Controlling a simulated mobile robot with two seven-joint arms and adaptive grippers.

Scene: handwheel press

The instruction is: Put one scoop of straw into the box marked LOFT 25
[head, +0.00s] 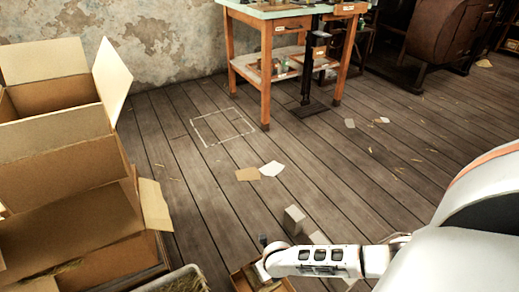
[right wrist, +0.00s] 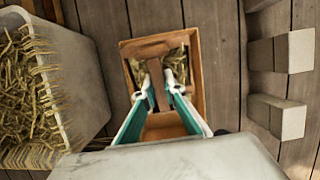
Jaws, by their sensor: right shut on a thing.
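In the right wrist view my right gripper (right wrist: 160,88) is shut on the brown handle of a wooden, box-shaped scoop (right wrist: 196,75). Some straw (right wrist: 178,68) lies inside it around the handle. Whether the scoop touches the floor cannot be told. In the head view the scoop (head: 240,281) shows at the bottom edge, partly hidden by my right gripper. A grey bin full of straw (right wrist: 22,85) stands left of it; its rim (head: 165,281) also shows in the head view. Open cardboard boxes (head: 70,215) stand at the left. No LOFT 25 mark is readable. My left gripper is not in view.
Grey blocks (head: 295,220) stand on the floor right of the scoop. Paper sheets (head: 248,174) and a pale taped square (head: 222,127) lie beyond. A workbench (head: 266,70) stands at the back. The middle floor is mostly clear.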

